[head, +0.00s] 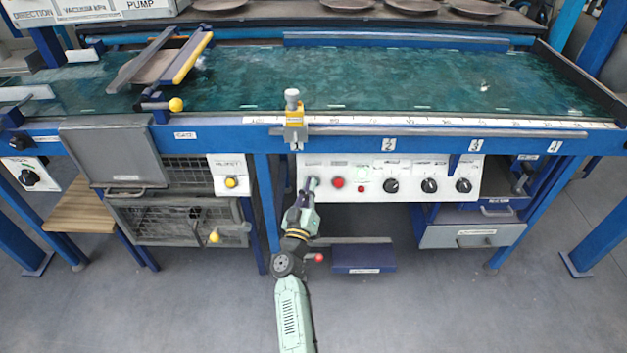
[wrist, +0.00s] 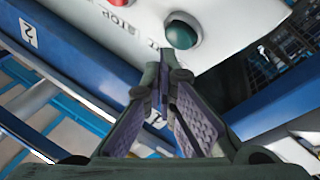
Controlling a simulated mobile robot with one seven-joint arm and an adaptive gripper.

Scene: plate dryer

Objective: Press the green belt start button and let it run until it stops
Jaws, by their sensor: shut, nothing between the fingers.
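The green button (wrist: 181,34) is a round dome on the white control panel, seen in the wrist view. In the head view my gripper covers the spot where it would be. My gripper (wrist: 163,68) is shut and empty, its tips close to the green button; I cannot tell whether they touch it. In the head view my gripper (head: 311,184) is in front of the left part of the control panel (head: 408,165). The belt (head: 370,80) is a dark green surface on the blue frame above; I cannot tell whether it runs.
A red button (head: 338,183) sits just right of my gripper, with several black knobs (head: 429,185) further right. A yellow-and-grey fixture (head: 294,120) stands on the rail above. A blue leg (head: 266,205) is close on the left. A blue step (head: 364,258) is below.

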